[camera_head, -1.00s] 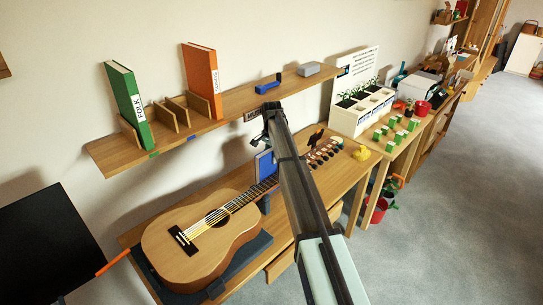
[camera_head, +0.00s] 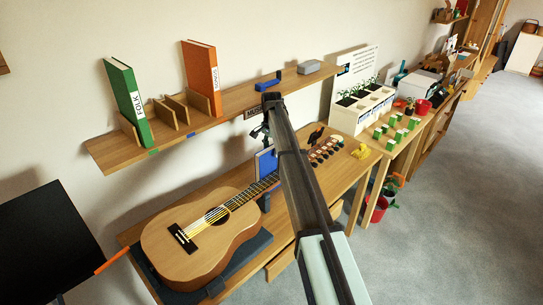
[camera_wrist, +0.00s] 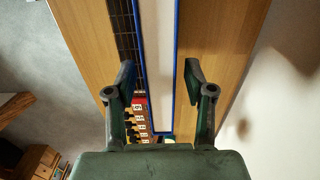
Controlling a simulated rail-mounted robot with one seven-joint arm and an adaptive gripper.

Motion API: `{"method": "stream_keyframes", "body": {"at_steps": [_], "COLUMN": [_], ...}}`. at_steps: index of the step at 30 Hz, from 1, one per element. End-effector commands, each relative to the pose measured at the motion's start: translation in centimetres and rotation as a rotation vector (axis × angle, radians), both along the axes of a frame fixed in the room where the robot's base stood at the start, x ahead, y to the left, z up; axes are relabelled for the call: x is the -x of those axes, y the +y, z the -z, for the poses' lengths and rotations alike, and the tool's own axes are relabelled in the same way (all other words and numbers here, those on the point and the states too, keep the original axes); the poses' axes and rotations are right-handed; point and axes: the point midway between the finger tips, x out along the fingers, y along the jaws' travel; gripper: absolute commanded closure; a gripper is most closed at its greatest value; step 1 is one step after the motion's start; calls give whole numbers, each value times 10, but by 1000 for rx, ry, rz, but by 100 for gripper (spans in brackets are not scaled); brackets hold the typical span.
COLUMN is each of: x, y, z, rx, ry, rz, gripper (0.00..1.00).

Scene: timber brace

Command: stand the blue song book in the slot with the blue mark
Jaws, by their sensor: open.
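The blue song book (camera_head: 266,163) stands upright on the bench beside the guitar neck, partly hidden by my arm. In the wrist view the blue book (camera_wrist: 158,45) shows edge-on, with blue covers around pale pages. My gripper (camera_wrist: 160,73) is open, with one finger on each side of the book and gaps showing. In the head view my gripper (camera_head: 259,133) is small and partly hidden, just above the book. The slotted wooden rack (camera_head: 172,112) on the wall shelf has thin dividers. A blue mark (camera_head: 191,134) is on the shelf's front edge below it.
A green FOLK book (camera_head: 127,100) and an orange book (camera_head: 202,75) stand in the rack's outer parts. A blue object (camera_head: 268,86) and a grey box (camera_head: 309,67) lie farther right on the shelf (camera_head: 235,100). The guitar (camera_head: 205,235) lies on the bench.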

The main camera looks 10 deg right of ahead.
Motion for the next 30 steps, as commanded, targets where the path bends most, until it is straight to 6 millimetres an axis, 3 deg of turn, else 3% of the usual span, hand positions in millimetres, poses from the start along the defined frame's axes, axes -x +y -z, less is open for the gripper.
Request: {"method": "stream_keyframes", "body": {"at_steps": [9,14,15,30], "x": [-1,-1,-1,0], "y": [0,0,0,0], "z": [-60,-81,-84,-92], "rx": [0,-1,0,0], "ry": [-2,-1,-1,0], "rz": [0,0,0,0], "gripper": [46,46,42,42]}}
